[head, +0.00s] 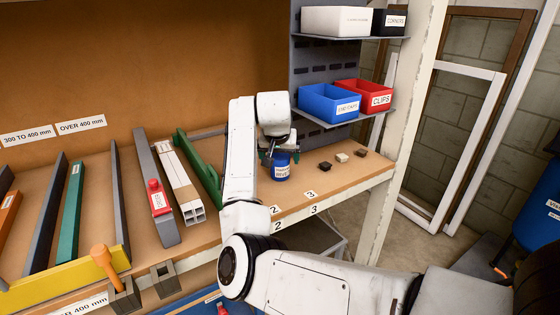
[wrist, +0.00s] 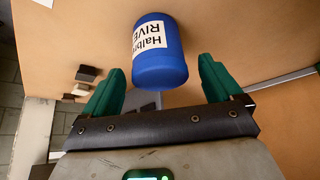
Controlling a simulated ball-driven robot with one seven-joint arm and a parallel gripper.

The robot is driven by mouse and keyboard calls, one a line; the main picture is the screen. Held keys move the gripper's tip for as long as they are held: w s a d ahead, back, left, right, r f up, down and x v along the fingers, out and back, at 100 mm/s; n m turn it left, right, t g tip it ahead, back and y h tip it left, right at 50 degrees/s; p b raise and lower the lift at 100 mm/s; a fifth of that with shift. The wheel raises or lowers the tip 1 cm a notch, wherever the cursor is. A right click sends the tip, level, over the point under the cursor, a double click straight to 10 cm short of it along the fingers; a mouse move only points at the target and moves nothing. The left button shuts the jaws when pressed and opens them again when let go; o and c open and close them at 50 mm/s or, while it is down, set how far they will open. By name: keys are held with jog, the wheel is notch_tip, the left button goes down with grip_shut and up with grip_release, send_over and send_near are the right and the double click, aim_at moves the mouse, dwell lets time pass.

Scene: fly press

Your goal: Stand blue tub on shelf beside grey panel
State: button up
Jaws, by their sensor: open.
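The blue tub (head: 281,171), with a white label, stands on the wooden shelf (head: 345,177) near the number 2 label. It also shows in the wrist view (wrist: 160,55), where its label is partly cut off. The grey panel (head: 303,60) is upright behind the shelf, with bins on it. My gripper (head: 280,156) is above the tub with its green fingers apart. In the wrist view the open gripper (wrist: 162,80) has one finger to each side of the tub's near end, with visible gaps. The arm partly hides the shelf left of the tub.
Several small blocks (head: 342,157) lie right of the tub. A blue bin (head: 328,103) and a red CLIPS bin (head: 362,97) sit above on the panel's ledge. A green bar (head: 197,166) and a white profile (head: 179,182) lie left. A white post (head: 400,135) bounds the right.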

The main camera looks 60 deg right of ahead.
jog(key=v, duration=0.8)
jog(key=shift+a+r+p, duration=0.2)
jog(key=shift+r+p, duration=0.15)
jog(key=shift+p, duration=0.05)
